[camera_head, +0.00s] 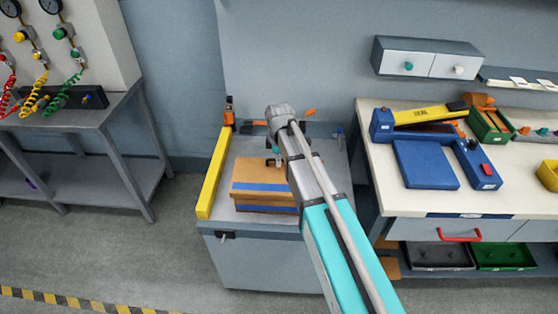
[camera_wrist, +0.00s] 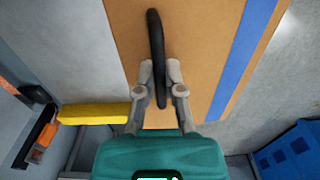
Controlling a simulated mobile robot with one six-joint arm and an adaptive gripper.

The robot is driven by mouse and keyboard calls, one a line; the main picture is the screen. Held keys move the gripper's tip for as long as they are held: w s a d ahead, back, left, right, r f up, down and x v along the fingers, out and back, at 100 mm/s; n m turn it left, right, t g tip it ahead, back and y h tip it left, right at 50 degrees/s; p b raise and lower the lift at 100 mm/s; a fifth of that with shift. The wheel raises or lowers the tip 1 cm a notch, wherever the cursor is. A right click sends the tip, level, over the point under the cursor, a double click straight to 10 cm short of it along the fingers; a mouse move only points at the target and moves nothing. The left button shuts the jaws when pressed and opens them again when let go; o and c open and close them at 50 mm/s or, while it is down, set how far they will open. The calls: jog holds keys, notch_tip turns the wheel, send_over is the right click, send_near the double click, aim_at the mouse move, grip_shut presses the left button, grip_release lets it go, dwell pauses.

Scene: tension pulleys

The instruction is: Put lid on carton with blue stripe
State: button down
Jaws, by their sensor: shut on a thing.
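The brown cardboard lid (camera_head: 250,172) has a blue stripe along its near part and a dark handle. My gripper (camera_head: 273,162) is shut on this black handle (camera_wrist: 155,40), and the gripper fingers (camera_wrist: 166,82) show in the wrist view. The carton (camera_head: 262,209), with a blue stripe on its near side, is directly under the lid on the grey bench. The lid looks level and lined up with the carton. I cannot tell whether it rests on it or is slightly above. My arm hides the right side of both.
A yellow barrier (camera_head: 213,173) runs along the left edge of the grey bench (camera_head: 230,218). A white-topped workbench (camera_head: 392,206) with a blue device (camera_head: 425,165) stands to the right. A metal table (camera_head: 70,122) stands at the left, with open floor between.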

jog(key=shift+f, duration=0.2)
dwell(0.4)
jog(key=c, duration=0.7)
grip_release()
jog(key=shift+r, duration=0.15)
